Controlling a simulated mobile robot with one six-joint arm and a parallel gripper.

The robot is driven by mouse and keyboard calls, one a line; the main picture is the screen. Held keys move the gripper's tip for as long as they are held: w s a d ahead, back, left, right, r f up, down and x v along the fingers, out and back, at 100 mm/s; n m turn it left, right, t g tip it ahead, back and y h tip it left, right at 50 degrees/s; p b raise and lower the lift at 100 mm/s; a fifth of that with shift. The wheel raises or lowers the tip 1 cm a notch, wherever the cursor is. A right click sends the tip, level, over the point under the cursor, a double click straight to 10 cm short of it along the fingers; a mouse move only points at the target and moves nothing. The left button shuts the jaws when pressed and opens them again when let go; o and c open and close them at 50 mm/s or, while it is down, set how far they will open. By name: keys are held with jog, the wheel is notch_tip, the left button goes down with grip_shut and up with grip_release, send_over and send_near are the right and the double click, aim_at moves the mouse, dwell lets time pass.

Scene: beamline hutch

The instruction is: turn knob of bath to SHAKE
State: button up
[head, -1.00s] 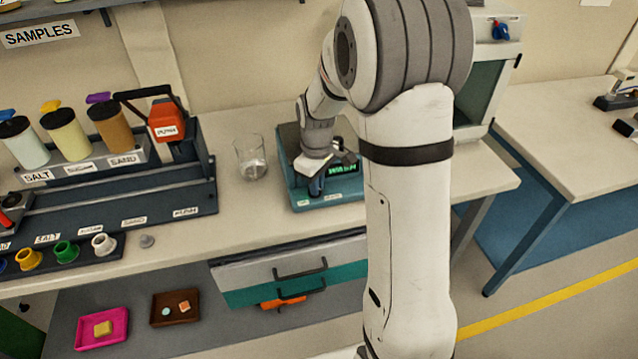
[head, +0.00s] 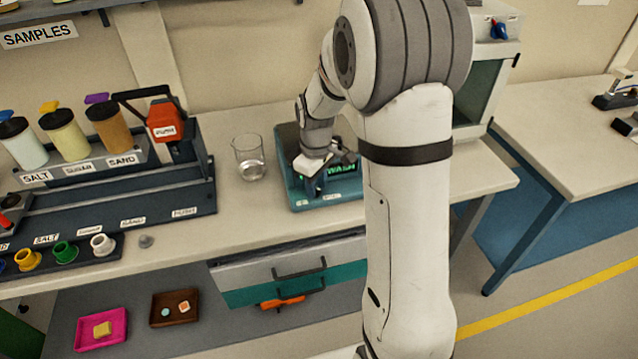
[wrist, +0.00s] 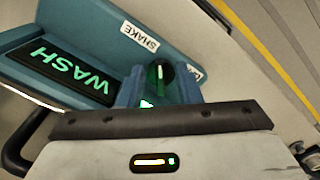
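The bath (head: 300,192) is a teal box on the bench, partly hidden by my arm. Its green display (head: 341,169) reads WASH, also in the wrist view (wrist: 70,72). The dark knob (wrist: 160,76) stands on the bath's panel beside the display. A white SHAKE label (wrist: 139,35) lies above and left of the knob in the wrist view; another label at right is partly hidden. My gripper (wrist: 159,88) is at the knob, its blue fingers on either side and seemingly closed on it. In the head view, my gripper (head: 312,184) is over the bath's front.
A glass beaker (head: 249,160) stands just left of the bath. Left of it is a rack (head: 190,180) with labelled bottles and an orange-red device (head: 163,122). A drawer unit (head: 240,290) sits below the bench. The right bench (head: 575,130) has free room.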

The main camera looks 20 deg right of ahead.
aim_at(317, 188)
notch_tip(317, 188, up, 7)
jog(key=shift+r, duration=0.35)
dwell(0.4)
jog(key=shift+s, duration=0.1)
jog(key=s+r+m+t, duration=0.1)
jog(key=s+m, duration=0.3)
jog(key=s, duration=0.6)
jog(key=s+r+m+t, duration=0.1)
jog(key=s+r+m, duration=0.2)
jog(key=s, duration=0.8)
jog(key=shift+s+a+r+m+t, duration=0.25)
jog(key=shift+a+r+m+t, duration=0.15)
jog(key=shift+m, duration=0.2)
